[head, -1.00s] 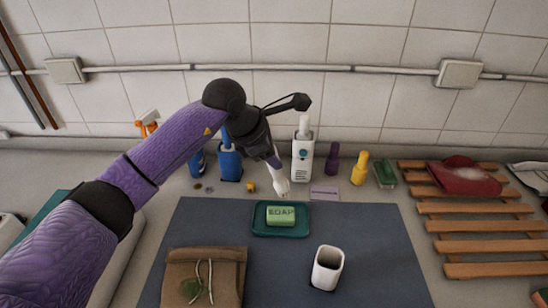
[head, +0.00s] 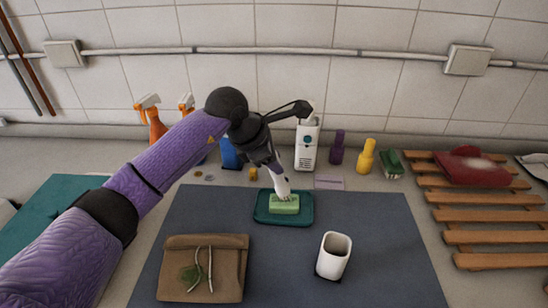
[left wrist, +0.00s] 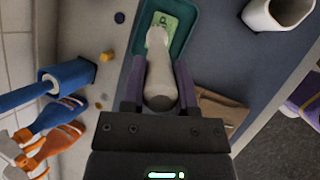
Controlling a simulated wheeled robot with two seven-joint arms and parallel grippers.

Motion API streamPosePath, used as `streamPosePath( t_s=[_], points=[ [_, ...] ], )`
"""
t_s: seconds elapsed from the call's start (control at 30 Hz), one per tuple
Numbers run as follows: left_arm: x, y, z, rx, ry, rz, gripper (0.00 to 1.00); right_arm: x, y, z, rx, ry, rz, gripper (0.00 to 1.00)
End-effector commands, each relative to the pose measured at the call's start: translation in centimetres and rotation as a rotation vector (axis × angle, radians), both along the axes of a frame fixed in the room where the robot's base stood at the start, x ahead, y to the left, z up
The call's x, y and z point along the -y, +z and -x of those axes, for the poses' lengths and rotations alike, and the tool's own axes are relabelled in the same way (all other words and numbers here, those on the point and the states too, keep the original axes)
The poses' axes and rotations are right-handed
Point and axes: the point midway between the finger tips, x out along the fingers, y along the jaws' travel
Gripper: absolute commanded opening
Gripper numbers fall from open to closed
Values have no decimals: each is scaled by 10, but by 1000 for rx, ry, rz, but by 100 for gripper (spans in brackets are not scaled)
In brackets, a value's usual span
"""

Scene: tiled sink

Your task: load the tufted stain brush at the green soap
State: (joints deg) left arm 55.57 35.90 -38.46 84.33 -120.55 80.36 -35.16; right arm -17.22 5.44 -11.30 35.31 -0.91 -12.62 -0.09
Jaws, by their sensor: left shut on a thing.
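The green soap (head: 284,209) lies in a teal tray (head: 262,219) on the dark mat. My left gripper (head: 274,168) is above the tray, shut on the pale handle of the brush (head: 282,187). The brush points down and its lower end is at the soap, seemingly touching its top. In the left wrist view the brush (left wrist: 160,80) sits between the fingers of my left gripper (left wrist: 158,90), with its far end over the soap (left wrist: 172,22). The bristles are too small to make out. My right gripper is not in view.
A white cup (head: 333,256) and a brown pouch (head: 203,268) stand nearer on the mat (head: 285,270). Behind are a white dispenser (head: 306,146), a purple bottle (head: 337,147) and a yellow bottle (head: 366,156). A wooden rack (head: 480,210) with a red cloth is at right.

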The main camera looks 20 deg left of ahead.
Motion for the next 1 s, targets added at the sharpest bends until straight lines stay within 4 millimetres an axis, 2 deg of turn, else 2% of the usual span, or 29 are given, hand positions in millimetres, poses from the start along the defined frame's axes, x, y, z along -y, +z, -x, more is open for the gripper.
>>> streamPosePath(
  t_s=[1.0],
  points=[
    [0,-9,0,0,0,0,0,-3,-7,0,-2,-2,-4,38]
  ],
)
